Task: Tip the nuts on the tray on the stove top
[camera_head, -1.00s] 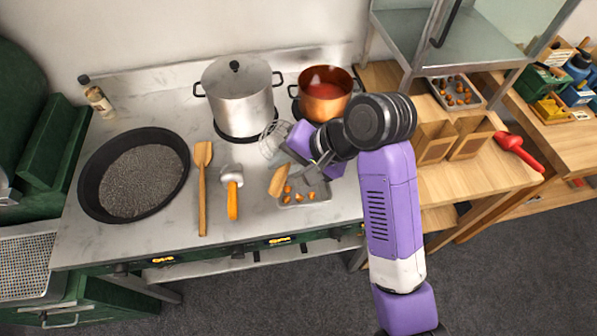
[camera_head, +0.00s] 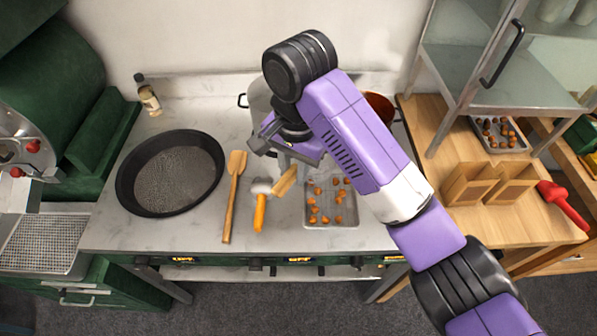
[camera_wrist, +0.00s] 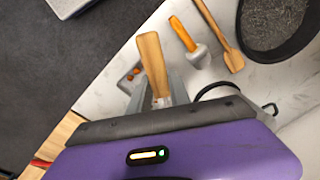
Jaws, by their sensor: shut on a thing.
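A grey metal tray (camera_head: 347,219) lies flat on the stove top, with several orange-brown nuts (camera_head: 314,209) spread over it. Its upper end is partly covered by my arm. The tray shows only partly in the wrist view (camera_wrist: 127,84), beside the fingers. My gripper (camera_head: 288,160) is above the stove top, left of and behind the tray. It is shut on a tool with a wooden handle (camera_wrist: 152,55), which also shows in the head view (camera_head: 285,181). The tool's other end is hidden. The gripper is apart from the tray.
A black pan (camera_head: 133,202) of dark grains is at left. A wooden spatula (camera_head: 232,195) and an orange-handled tool (camera_head: 260,208) lie left of the tray. A steel pot and copper pot (camera_head: 380,105) stand behind my arm. Another nut tray (camera_head: 483,144) is at right.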

